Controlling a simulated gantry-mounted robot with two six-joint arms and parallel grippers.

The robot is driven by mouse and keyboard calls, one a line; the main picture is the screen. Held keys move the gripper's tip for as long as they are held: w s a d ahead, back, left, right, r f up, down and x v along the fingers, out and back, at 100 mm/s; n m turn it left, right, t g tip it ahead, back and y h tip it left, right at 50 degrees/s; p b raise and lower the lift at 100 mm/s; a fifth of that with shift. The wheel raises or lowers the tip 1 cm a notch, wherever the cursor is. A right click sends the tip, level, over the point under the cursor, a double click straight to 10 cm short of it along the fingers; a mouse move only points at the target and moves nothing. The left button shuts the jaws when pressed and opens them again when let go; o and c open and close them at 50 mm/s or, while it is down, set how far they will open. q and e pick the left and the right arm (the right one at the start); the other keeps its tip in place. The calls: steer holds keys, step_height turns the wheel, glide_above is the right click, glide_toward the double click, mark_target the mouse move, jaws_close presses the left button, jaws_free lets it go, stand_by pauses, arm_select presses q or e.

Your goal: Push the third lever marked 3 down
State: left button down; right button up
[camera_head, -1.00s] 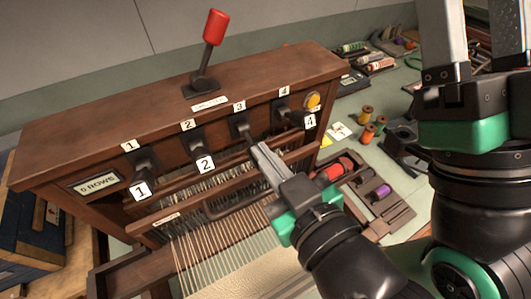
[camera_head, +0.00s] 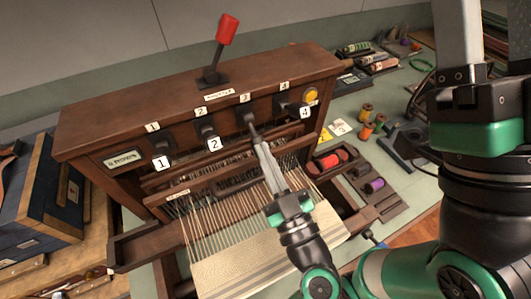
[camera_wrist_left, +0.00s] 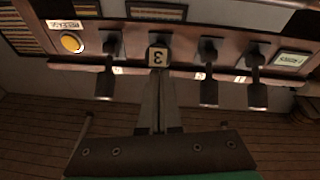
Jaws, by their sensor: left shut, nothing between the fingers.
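The third lever (camera_head: 249,122) is a dark lever on the front of the wooden loom, below the small "3" label (camera_head: 245,98). Levers 1 (camera_head: 162,163), 2 (camera_head: 213,144) and 4 (camera_head: 304,112) stick out alongside with white tags.
A red-knobbed handle (camera_head: 227,29) stands on the loom top. A yellow button (camera_head: 311,94) is right of lever 4. Warp threads and cloth (camera_head: 240,262) lie below my gripper. A spool tray (camera_head: 375,190) is to the right; a blue chest (camera_head: 42,205) is left.

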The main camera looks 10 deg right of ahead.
arm_select(q)
steer(key=shift+f, duration=0.2)
steer(key=s+a+r+p, duration=0.2)
steer(key=s+r+p, duration=0.8)
steer(key=s+r, duration=0.3)
steer(key=shift+s+r, duration=0.2)
steer(key=shift+s, duration=0.25)
steer(key=shift+d, duration=0.1)
